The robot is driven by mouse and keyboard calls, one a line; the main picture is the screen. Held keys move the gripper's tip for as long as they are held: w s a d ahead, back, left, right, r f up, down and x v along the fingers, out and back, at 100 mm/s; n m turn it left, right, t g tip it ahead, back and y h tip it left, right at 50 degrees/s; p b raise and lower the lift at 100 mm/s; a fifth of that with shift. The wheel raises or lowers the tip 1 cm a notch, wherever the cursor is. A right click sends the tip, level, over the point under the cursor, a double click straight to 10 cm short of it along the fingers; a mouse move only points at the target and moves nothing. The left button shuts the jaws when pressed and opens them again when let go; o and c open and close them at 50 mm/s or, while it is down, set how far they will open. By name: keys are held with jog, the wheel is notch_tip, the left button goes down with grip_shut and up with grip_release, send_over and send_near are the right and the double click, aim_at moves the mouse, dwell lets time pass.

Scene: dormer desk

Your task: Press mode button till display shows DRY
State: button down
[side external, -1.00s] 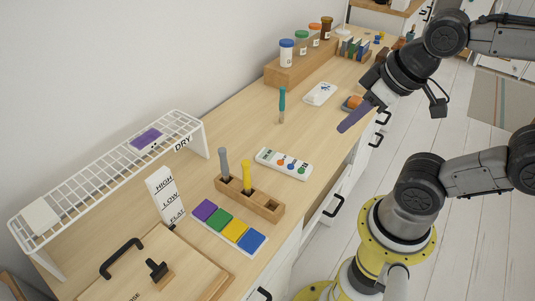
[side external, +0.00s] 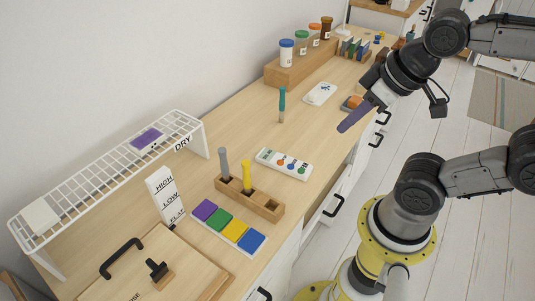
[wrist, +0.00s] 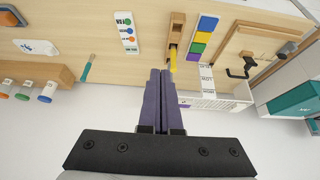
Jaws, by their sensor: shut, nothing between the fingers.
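A white panel (side external: 284,163) with several coloured round buttons lies on the desk; it also shows in the wrist view (wrist: 127,32). Its small markings are too small to read, and I cannot tell which button is the mode one. A second white flat device (side external: 320,93) with blue marks lies further back and is also in the wrist view (wrist: 36,46). I cannot read a display on either.
A wooden holder (side external: 270,208) with grey and yellow pegs stands beside the panel, near a strip of coloured tiles (side external: 248,240). The wire rack (side external: 95,180) and a HIGH/LOW/FLAT sign (side external: 165,193) are at left. Desk between panel and teal tool is clear.

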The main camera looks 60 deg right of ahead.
dwell(0.3)
jog(key=w+r+n+t, duration=0.3)
jog(key=w+t, duration=0.1)
jog(key=w, duration=0.5)
jog(key=n+h, duration=0.2)
jog(key=h, duration=0.1)
send_over(294, 169)
notch_tip(294, 169, down, 22)
jog(key=shift+f+g, duration=0.1)
jog(key=shift+g, duration=0.3)
jog(key=shift+f, duration=0.1)
jog(key=shift+f, duration=4.3)
jog(key=shift+f, duration=0.1)
